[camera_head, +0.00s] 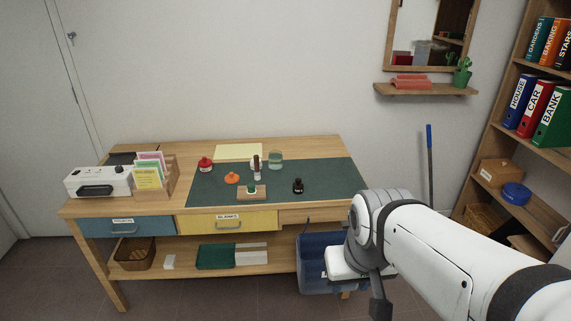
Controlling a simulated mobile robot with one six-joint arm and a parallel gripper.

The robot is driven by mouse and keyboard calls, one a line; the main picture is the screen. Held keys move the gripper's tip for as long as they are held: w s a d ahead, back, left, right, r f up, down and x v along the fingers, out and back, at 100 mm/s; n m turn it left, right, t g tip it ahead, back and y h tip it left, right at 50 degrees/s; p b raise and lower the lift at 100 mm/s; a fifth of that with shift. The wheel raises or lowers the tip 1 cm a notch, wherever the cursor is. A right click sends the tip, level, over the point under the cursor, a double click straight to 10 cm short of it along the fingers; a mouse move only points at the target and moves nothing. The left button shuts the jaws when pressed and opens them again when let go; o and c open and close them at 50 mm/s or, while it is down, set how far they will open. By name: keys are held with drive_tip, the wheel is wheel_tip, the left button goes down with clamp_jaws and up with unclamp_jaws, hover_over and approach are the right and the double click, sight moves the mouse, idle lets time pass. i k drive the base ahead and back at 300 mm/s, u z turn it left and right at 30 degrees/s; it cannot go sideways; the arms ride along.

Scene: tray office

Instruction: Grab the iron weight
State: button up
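A small black object with a narrow top (298,186) stands on the right part of the green desk mat (330,172). It looks most like the iron weight, but it is too small to tell for certain from an ink bottle. My gripper (380,302) hangs at the lower right, in front of the desk and below its top. It is well apart from the black object. Its fingers are dark and seen partly from behind, so their opening does not show.
A blue bin (315,270) stands beside my gripper. A shelf (510,150) rises at right.

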sight(298, 187)
drive_tip(key=u, duration=0.55)
drive_tip(key=i, duration=1.85)
drive_tip(key=z, duration=0.6)
